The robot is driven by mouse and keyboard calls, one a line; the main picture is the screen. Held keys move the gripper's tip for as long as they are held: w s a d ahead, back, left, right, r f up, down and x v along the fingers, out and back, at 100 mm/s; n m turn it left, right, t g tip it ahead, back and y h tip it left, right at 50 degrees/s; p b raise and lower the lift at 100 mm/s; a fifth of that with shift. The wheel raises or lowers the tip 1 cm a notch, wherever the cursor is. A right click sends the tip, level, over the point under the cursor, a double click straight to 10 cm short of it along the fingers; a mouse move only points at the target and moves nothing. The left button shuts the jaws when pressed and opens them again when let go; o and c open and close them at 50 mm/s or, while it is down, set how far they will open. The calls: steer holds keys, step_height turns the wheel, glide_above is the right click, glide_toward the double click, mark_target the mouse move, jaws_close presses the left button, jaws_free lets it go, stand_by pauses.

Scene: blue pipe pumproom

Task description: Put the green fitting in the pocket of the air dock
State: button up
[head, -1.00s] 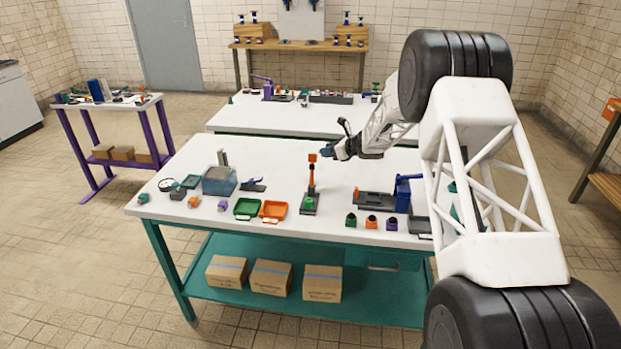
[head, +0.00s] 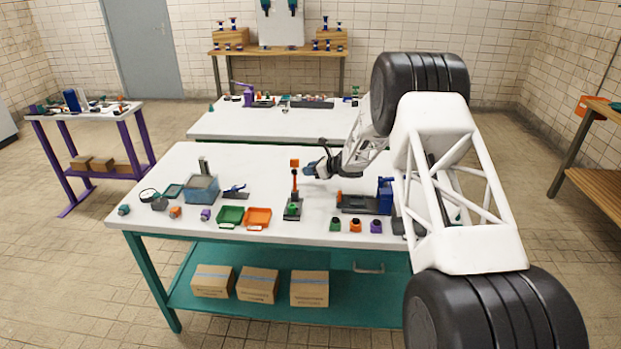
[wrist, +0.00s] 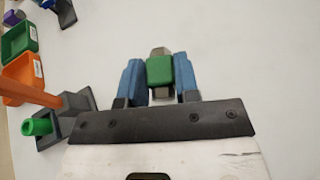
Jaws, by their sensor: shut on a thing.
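My gripper (wrist: 158,84) is shut on the green fitting (wrist: 159,70), a small green block with grey parts, held between two blue fingers in the wrist view. In the head view my gripper (head: 311,169) is just right of an orange post, and the fitting is too small to make out. The post's dark stand (head: 292,214) carries a green ring-like part (head: 292,207). A dark base (head: 360,204) with a blue block (head: 385,196) lies to the right. I cannot tell for sure which of these two is the air dock.
Green (head: 335,224), orange (head: 355,226) and purple (head: 376,227) pieces line the table's front edge. A green tray (head: 230,216) and an orange tray (head: 258,218) lie left of the stand. White tabletop is bare under the held fitting in the wrist view.

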steer(key=shift+f, duration=1.85)
steer(key=shift+f, duration=0.15)
steer(key=o, duration=1)
steer(key=shift+r, duration=0.2)
steer(key=shift+v, duration=2.05)
steer(key=shift+f, duration=0.1)
